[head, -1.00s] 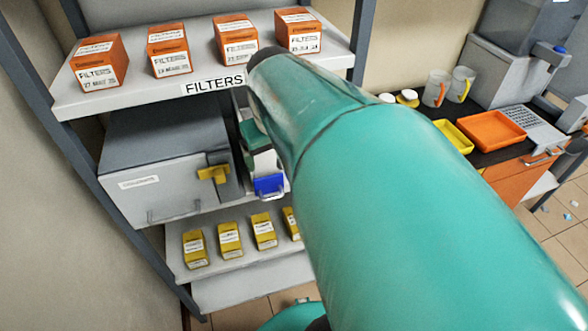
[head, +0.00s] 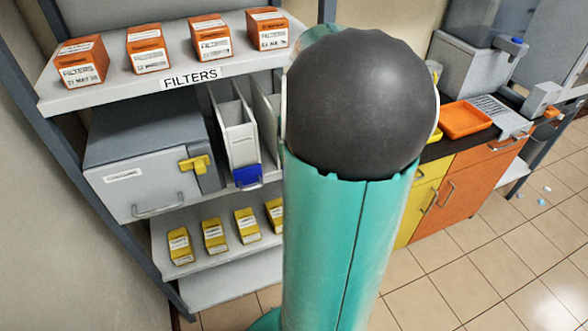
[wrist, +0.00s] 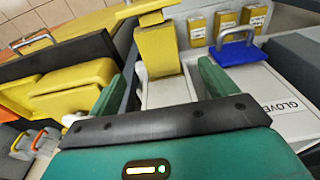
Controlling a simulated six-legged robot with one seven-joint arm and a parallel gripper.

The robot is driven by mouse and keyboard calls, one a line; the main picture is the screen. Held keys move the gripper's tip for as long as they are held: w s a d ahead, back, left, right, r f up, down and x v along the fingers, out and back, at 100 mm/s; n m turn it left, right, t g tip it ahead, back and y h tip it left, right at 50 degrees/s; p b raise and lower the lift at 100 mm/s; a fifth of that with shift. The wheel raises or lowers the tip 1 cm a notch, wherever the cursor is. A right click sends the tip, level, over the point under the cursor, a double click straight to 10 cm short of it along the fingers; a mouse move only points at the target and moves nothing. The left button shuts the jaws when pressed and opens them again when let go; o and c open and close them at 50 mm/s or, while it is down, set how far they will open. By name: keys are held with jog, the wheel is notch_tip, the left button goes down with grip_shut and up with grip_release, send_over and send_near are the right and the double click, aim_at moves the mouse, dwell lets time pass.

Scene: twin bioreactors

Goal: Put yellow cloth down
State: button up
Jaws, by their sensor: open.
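My gripper (wrist: 163,74) shows in the wrist view, with its two green fingers spread apart. A yellow piece (wrist: 158,52) stands between and just beyond the fingertips, over a pale surface. It may be the yellow cloth, but I cannot tell for sure, nor whether a finger touches it. In the head view my own arm hides my gripper and whatever is at it.
A pale bin with a blue handle (head: 247,176) stands on the shelf beside a grey box with a yellow latch (head: 196,164). Orange filter boxes (head: 212,40) stand above, small yellow boxes (head: 214,236) below. An orange tray (head: 465,119) sits on the right counter.

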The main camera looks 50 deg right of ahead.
jog(key=shift+d+f, duration=0.25)
jog(key=shift+f, duration=1)
jog(key=shift+w+f, duration=0.1)
jog(key=shift+f, duration=0.15)
jog(key=f, duration=0.5)
jog(key=shift+w+d, duration=0.1)
jog(key=shift+w, duration=0.25)
jog(key=shift+c, duration=0.5)
jog(key=c, duration=1.1)
jog(key=shift+o, duration=0.2)
jog(key=shift+r, duration=0.1)
